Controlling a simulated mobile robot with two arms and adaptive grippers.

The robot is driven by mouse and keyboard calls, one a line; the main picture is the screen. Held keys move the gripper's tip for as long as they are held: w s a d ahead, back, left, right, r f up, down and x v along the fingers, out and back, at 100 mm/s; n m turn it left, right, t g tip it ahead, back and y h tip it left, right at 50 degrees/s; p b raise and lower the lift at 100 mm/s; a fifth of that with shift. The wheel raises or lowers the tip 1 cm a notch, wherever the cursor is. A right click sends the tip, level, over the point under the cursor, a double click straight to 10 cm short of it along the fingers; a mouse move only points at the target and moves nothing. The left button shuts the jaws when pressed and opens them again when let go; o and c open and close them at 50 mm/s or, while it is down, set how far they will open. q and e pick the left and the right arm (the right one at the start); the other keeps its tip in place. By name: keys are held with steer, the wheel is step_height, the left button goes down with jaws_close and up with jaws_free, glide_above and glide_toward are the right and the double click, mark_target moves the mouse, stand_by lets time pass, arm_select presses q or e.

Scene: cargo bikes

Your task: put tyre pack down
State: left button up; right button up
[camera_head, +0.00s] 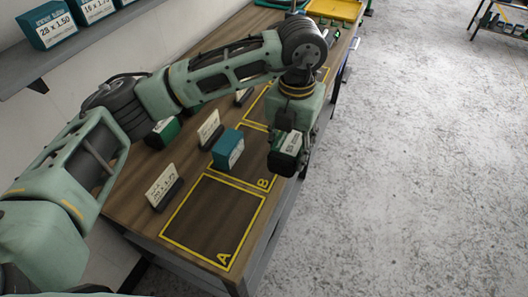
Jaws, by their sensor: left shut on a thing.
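My left gripper (284,157) points down and is shut on a dark green tyre pack (290,142) with a pale label. It holds the pack near the workbench's right edge, beside area B; whether the pack touches the top I cannot tell. A teal pack (228,150) stands on the bench to the left of it, by the rear of area B. Yellow-outlined area A (212,222) is empty in front. Area B (250,178) lies behind it, partly hidden by the gripper and the teal pack. My right gripper is out of view.
Label cards in dark stands (164,187) line the bench's left side. Another green pack (163,133) is behind them, partly under my arm. A wall shelf (75,40) holds several teal boxes. A yellow tray (335,9) is at the far end.

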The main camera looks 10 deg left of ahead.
arm_select(q)
steer(key=p, duration=0.2)
glide_above(264, 166)
steer(key=f, duration=0.3)
steer(key=shift+d+f, duration=0.2)
steer(key=shift+f, duration=0.1)
steer(key=shift+a+f, duration=0.3)
steer(key=shift+f, duration=0.05)
step_height(264, 166, down, 3)
steer(key=shift+f+p, duration=0.1)
steer(key=shift+p, duration=0.45)
steer(key=shift+f, duration=0.25)
steer(key=shift+f, duration=0.15)
steer(key=shift+f, duration=0.15)
steer(key=o, duration=1.6)
